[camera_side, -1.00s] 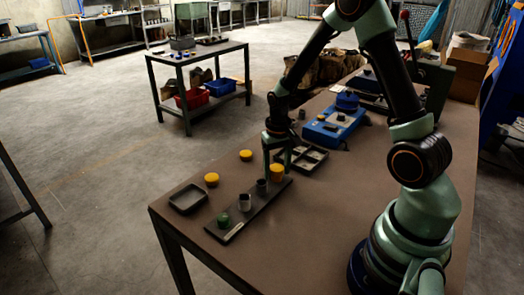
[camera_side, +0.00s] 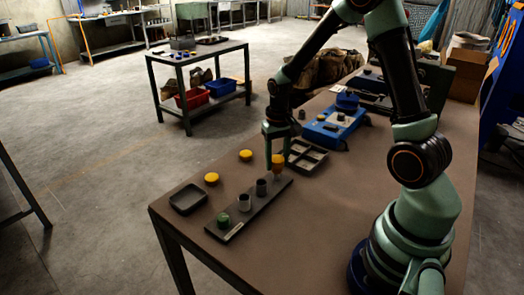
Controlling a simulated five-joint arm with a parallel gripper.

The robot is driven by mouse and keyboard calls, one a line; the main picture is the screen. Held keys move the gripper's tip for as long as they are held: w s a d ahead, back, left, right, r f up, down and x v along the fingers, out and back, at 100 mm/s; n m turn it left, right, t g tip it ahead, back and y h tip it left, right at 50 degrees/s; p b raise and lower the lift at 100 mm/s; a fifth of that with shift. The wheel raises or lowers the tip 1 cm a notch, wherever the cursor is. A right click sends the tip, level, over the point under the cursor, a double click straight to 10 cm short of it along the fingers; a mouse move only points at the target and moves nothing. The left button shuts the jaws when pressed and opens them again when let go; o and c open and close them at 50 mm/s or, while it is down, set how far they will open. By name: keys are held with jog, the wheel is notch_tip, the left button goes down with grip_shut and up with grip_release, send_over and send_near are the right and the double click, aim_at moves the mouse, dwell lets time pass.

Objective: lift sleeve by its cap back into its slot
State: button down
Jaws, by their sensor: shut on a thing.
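My gripper (camera_side: 278,157) is shut on a yellow cap (camera_side: 278,160) above the far end of a long dark rack (camera_side: 262,208). An orange-brown sleeve (camera_side: 277,172) shows under the cap, upright. I cannot tell whether its lower end is clear of the rack or still inside the slot. Other items stand in a row along the rack: a dark grey sleeve (camera_side: 261,187), a lighter grey one (camera_side: 244,202) and a green-topped one (camera_side: 223,219) at the near end.
Two yellow caps (camera_side: 212,178) (camera_side: 246,155) lie on the table left of the rack. A shallow dark tray (camera_side: 174,203) is near the left edge. A divided tray (camera_side: 322,162) and a blue device (camera_side: 318,133) are behind my gripper. The table right of the rack is clear.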

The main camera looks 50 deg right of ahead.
aim_at(278, 158)
jog(key=shift+r, duration=1.95)
jog(key=shift+d, duration=0.1)
jog(key=s+d, duration=0.3)
jog(key=d, duration=0.8)
jog(key=shift+d, duration=0.35)
jog(key=shift+w+f, duration=0.1)
jog(key=shift+f, duration=0.1)
jog(key=shift+f, duration=3.55)
